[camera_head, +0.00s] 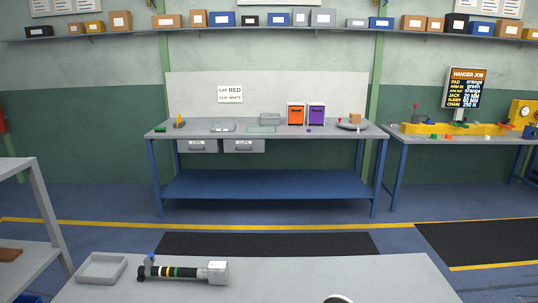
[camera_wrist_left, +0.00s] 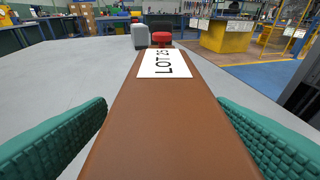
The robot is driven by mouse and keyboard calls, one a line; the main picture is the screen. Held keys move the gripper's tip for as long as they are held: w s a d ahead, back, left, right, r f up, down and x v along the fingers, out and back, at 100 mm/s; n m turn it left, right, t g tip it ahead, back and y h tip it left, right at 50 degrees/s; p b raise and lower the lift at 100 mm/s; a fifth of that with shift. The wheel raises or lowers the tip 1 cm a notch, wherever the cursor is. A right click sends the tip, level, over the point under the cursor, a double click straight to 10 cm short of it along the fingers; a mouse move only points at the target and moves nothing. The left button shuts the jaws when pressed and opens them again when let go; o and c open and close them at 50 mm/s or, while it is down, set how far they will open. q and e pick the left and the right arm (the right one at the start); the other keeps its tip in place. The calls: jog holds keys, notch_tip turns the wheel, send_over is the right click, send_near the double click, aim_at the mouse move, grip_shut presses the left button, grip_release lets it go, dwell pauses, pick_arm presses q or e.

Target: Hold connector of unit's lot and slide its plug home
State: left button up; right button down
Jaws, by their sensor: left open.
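In the left wrist view a long brown block (camera_wrist_left: 165,120) runs away from the camera, with a white label (camera_wrist_left: 165,64) on it reading LOT and a number that looks like 25. A red round piece (camera_wrist_left: 161,38) and a grey piece (camera_wrist_left: 139,36) show beyond its far end. My left gripper (camera_wrist_left: 163,105) is open, with a green ridged finger on each side of the block; I cannot tell if they touch it. In the head view a black and grey cylindrical unit (camera_head: 185,271) with coloured bands lies on the near table. My right gripper is not in view.
A shallow grey tray (camera_head: 102,268) sits left of the unit on the near table (camera_head: 330,275). The table's right side is mostly clear. A grey rack (camera_head: 30,205) stands at left. A blue-legged bench (camera_head: 265,136) with an orange and a purple box stands behind.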

pick_arm(q)
jog(key=shift+s+r, duration=0.15)
jog(key=shift+r, duration=4.25)
